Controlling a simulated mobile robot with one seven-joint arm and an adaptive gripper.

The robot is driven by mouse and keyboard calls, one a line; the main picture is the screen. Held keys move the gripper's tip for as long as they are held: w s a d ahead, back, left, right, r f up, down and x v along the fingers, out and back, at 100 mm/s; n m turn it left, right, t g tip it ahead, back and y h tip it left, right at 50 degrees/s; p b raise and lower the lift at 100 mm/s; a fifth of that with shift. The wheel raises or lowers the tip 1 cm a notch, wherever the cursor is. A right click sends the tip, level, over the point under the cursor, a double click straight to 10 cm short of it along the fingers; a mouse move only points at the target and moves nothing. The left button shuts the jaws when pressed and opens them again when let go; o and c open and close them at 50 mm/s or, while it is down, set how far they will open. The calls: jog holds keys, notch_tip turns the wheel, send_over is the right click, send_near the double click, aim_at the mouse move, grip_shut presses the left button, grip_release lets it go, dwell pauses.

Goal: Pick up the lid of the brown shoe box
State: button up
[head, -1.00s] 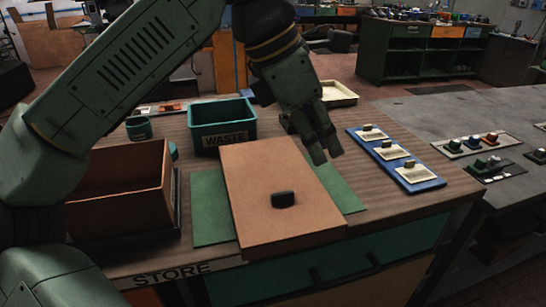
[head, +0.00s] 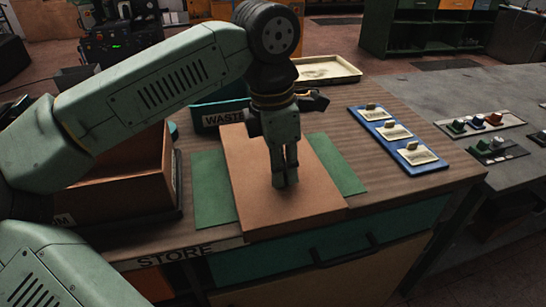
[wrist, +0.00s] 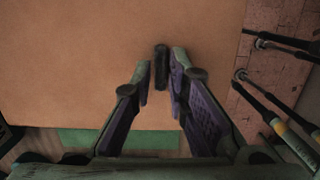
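The brown lid (head: 316,196) lies flat on a green mat (head: 212,192) on the bench; it fills most of the wrist view (wrist: 80,60). Its small dark knob (wrist: 160,66) shows in the wrist view between my fingertips and is hidden behind my gripper in the head view. My gripper (head: 287,184) points down over the lid's near half. In the wrist view my gripper (wrist: 162,76) is open by a narrow gap, with a little space on each side of the knob. The open brown box (head: 115,205) stands at the left, partly behind my arm.
A teal WASTE bin (head: 215,119) stands behind the lid, partly hidden by my arm. A blue board (head: 385,128) with several white tags lies at the right, and a cream tray (head: 327,71) at the back. Bare bench shows between lid and board.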

jog(key=shift+f, duration=0.55)
grip_shut()
jog(key=shift+r, duration=0.15)
